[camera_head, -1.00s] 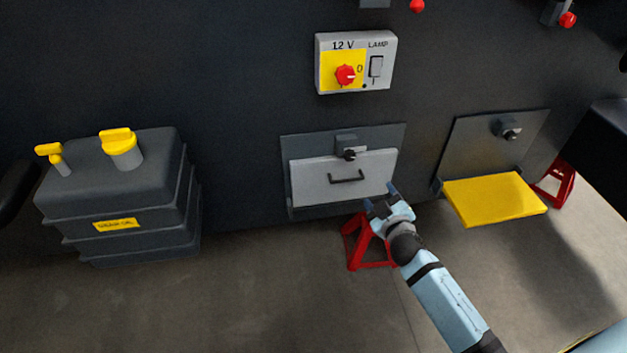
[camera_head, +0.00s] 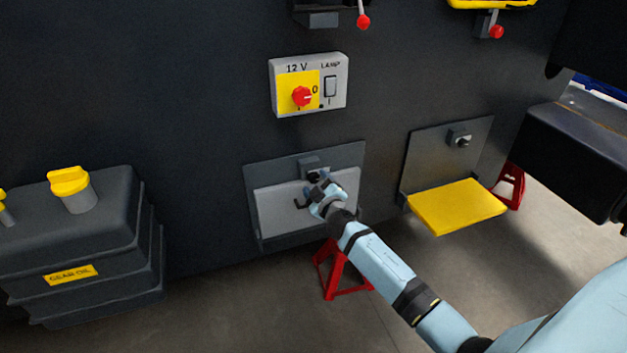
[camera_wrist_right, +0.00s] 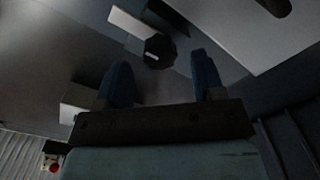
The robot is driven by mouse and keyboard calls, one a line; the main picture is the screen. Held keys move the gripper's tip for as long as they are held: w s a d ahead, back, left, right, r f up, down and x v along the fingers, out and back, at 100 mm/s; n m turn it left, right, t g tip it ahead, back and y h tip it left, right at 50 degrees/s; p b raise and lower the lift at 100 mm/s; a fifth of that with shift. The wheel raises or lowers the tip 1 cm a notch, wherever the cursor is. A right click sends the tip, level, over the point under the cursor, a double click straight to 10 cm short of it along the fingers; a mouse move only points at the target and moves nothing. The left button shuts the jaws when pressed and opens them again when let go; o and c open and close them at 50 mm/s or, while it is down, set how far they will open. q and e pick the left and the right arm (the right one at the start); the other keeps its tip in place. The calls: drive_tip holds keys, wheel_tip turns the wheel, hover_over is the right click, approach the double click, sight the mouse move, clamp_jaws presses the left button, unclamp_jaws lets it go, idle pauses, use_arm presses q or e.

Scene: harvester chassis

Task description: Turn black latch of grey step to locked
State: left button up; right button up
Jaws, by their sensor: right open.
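The grey step (camera_head: 285,214) is folded up against its dark backing plate (camera_head: 262,176) on the chassis wall. Its black latch (camera_head: 314,176) sits at the step's top edge, under a small grey block, partly hidden by my right gripper (camera_head: 322,184). In the right wrist view the black latch knob (camera_wrist_right: 159,50) lies just beyond and between the two blue fingertips (camera_wrist_right: 160,75). The fingers are spread, with nothing visible between them and no clear contact with the knob. My left gripper is not in view.
A yellow step (camera_head: 456,206) is folded down at the right, with its own latch (camera_head: 461,141) above. A switch box (camera_head: 309,84) is above the grey step. A red stand (camera_head: 340,272) is below. A gear oil tank (camera_head: 85,250) stands left.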

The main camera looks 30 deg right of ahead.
drive_tip(key=shift+x, duration=1.5)
drive_tip(key=shift+c, duration=0.3)
drive_tip(key=c, duration=0.9)
